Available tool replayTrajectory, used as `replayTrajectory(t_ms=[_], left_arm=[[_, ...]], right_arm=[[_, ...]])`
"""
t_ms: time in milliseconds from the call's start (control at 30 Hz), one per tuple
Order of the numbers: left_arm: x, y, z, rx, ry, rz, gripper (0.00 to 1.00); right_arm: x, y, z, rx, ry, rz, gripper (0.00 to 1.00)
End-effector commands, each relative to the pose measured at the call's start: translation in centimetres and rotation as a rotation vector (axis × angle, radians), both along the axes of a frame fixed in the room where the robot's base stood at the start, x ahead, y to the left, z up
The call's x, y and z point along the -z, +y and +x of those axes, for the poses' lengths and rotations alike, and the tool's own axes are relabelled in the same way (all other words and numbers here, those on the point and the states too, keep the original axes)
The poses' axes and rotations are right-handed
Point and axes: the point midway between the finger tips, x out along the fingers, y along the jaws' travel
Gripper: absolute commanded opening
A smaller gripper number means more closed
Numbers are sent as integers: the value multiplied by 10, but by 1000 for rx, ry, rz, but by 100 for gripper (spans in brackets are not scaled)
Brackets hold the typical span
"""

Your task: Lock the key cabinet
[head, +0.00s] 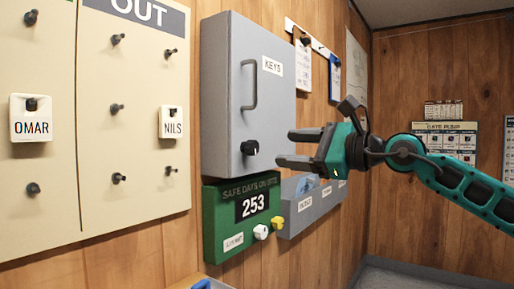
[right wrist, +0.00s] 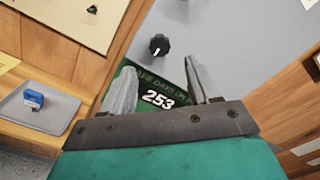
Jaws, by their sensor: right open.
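The key cabinet (head: 240,95) is a grey wall box with its door closed, labelled KEYS, with a long grey handle (head: 250,84). A black round knob (head: 249,147) sits low on its door. The knob also shows in the right wrist view (right wrist: 159,45), with a white mark pointing down. My right gripper (head: 292,148) is open and empty, to the right of the knob and apart from it. In the right wrist view its two fingers (right wrist: 160,82) point towards the cabinet's lower part, with the knob beyond them. My left gripper is out of view.
Below the cabinet hangs a green safety sign (head: 230,222) reading 253, with a white knob and a yellow knob. A grey labelled holder (head: 312,207) is right of it. An IN/OUT pegboard (head: 130,170) with name tags is at left. A grey tray (right wrist: 35,108) holds a blue stamp-like object.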

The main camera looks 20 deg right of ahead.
Motion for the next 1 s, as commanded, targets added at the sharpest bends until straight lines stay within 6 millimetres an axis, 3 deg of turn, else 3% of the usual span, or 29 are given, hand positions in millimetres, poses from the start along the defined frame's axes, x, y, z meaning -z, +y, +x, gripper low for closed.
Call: replayTrajectory(t_ms=[200, 433, 867, 1000], left_arm=[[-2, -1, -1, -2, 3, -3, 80], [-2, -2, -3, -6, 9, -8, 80], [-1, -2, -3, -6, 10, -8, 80], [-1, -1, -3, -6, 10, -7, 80]], right_arm=[[-1, 31, 37, -4, 0, 1, 60], [-1, 50, 63, -1, 1, 3, 60], [0, 56, 71, -1, 0, 2, 60], [0, 55, 70, -1, 1, 3, 47]])
